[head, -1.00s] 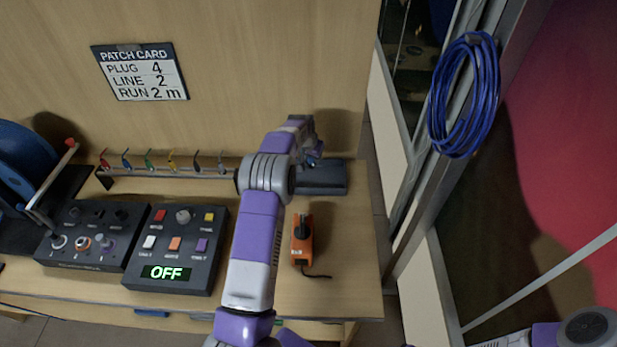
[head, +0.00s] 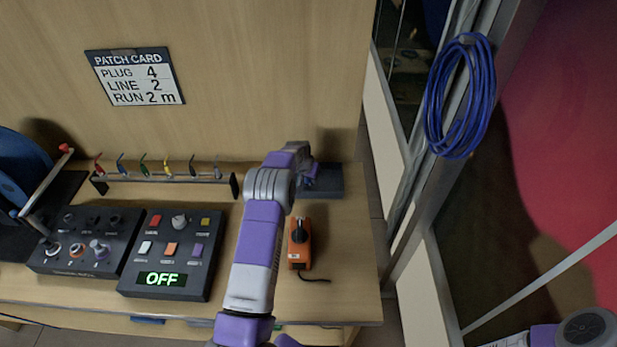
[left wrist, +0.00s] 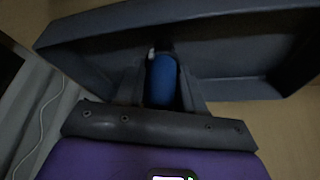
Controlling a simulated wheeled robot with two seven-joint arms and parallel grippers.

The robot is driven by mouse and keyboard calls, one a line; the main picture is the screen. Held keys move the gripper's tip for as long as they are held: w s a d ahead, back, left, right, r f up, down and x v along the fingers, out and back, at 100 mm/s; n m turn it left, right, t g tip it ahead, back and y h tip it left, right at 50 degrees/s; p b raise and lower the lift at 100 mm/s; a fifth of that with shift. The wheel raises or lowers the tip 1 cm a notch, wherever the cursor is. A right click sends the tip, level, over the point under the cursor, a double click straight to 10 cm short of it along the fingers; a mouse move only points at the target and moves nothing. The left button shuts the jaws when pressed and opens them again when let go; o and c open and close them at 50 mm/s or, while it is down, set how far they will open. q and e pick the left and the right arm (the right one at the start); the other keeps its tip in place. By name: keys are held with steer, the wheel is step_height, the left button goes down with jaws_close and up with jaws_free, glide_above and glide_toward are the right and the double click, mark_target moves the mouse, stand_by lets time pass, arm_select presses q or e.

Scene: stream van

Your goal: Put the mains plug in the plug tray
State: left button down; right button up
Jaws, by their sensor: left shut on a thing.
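The plug tray (head: 330,180) is a dark grey open box at the back right of the table. It fills the upper part of the left wrist view, where its wall (left wrist: 90,35) shows close up. My left gripper (head: 306,176) is at the tray's left part, partly hidden by its own arm in the head view. In the left wrist view its fingers (left wrist: 161,88) are shut on the blue mains plug (left wrist: 162,80), which is in front of or inside the tray opening; I cannot tell whether it touches the floor. My right gripper is not in view.
An orange device (head: 300,243) with a black knob and short cable lies in front of the tray. A rack of coloured plugs (head: 160,177) and two control boxes (head: 170,255), one reading OFF, are on the left. A blue cable coil (head: 460,95) hangs on the right.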

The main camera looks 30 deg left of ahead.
arm_select(q)
steer(key=shift+f+b, duration=0.45)
steer(key=shift+f, duration=0.05)
steer(key=c, duration=0.7)
jaws_free()
steer(key=shift+r, duration=0.1)
steer(key=shift+r+p, duration=0.25)
steer(key=shift+p, duration=0.15)
steer(key=p+v, duration=0.1)
steer(key=v, duration=1.1)
steer(key=shift+r, duration=0.35)
steer(key=shift+w+p, duration=0.1)
steer(key=shift+p, duration=0.2)
